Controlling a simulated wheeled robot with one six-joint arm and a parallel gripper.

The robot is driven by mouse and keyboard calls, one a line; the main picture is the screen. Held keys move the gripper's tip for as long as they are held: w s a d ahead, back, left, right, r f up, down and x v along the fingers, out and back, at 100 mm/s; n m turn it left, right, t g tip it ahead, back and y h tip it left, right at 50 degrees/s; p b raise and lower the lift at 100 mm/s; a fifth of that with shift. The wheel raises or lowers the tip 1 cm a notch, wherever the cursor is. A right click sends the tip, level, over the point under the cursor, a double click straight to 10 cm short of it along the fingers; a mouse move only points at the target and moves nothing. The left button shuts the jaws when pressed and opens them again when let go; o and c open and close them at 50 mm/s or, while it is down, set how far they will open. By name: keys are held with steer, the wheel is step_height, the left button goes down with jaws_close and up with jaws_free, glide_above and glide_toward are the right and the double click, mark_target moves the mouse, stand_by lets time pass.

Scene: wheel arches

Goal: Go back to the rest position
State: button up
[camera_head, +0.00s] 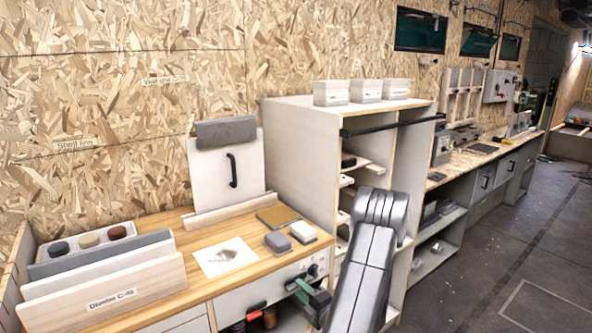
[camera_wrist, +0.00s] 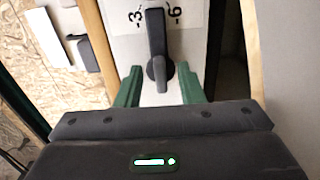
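My gripper (camera_wrist: 160,84) shows two green fingers, apart in the wrist view. A dark rotary knob (camera_wrist: 158,58) on a white plate marked with numbers stands beyond and between them. Pale gaps show on both sides of the knob, so I see no grip on it. In the head view my gripper (camera_head: 308,291) is low, in front of the workbench's front panel (camera_head: 235,300), beside my dark arm. The arm hides part of the bench end and the shelf unit.
The wooden workbench (camera_head: 190,262) carries a sheet of paper (camera_head: 224,256), two small grey blocks (camera_head: 278,242) and a brown pad (camera_head: 278,217). A tall shelf unit (camera_head: 300,150) stands right of it. Open floor (camera_head: 500,260) lies to the right.

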steer(key=shift+w+a, duration=0.45)
steer(key=shift+w, duration=0.15)
steer(key=n+b, duration=0.3)
steer(key=n, duration=0.1)
steer(key=shift+s+r+n, duration=0.1)
steer(key=shift+n, duration=0.3)
steer(key=shift+s+r+n+b, duration=0.15)
steer(key=shift+n+b, duration=0.55)
steer(key=shift+n, duration=0.4)
steer(key=shift+w+r+n+b, duration=0.15)
steer(key=shift+n+b, duration=0.5)
steer(key=shift+n, duration=0.45)
steer(key=shift+s+a, duration=0.1)
steer(key=shift+s, duration=0.05)
